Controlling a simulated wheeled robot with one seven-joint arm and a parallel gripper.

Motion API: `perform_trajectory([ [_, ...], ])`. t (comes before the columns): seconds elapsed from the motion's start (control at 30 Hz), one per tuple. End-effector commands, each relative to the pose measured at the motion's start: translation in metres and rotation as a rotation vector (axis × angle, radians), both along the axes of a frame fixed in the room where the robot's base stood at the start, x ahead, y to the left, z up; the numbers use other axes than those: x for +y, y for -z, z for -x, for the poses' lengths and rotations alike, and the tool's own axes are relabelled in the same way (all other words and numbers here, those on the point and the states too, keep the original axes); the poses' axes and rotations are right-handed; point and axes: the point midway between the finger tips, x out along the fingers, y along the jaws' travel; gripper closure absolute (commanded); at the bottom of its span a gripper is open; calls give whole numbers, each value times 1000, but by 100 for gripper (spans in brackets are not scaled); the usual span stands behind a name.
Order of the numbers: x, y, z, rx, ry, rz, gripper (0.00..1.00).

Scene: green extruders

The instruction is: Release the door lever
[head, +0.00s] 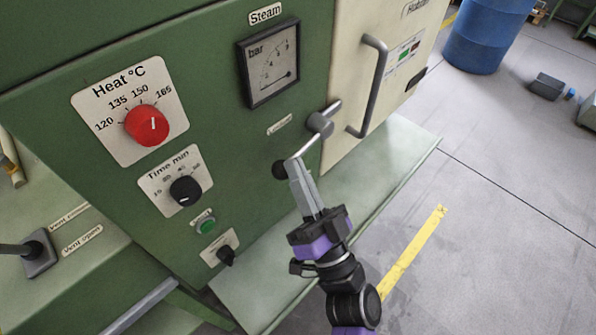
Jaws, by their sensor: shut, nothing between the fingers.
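The door lever (312,136) is a grey bar on a round hub at the right edge of the green panel. Whether the fingers touch the lever I cannot tell. The cream door (371,88) with a grey vertical handle (373,86) is to the right of the lever and looks closed.
The green panel carries a red heat knob (147,125), a black time knob (186,190), a green button (207,226) and a steam gauge (271,65). A pale green ledge (376,170) runs below the door. A blue barrel (486,36) stands at the back right.

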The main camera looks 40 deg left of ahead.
Motion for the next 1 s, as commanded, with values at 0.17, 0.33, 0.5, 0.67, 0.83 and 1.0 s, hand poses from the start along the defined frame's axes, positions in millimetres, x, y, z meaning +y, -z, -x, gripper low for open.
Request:
perform_trajectory([
  [0.17,1,13,0,-60,-1,8,100],
  [0.33,1,29,-2,-171,1,16,100],
  [0.5,0,49,-6,-330,1,29,100],
  [0.67,-1,66,-13,-484,2,41,100],
  [0.83,-2,82,-22,-645,2,54,100],
  [1.0,-3,97,-34,-808,2,67,100],
])
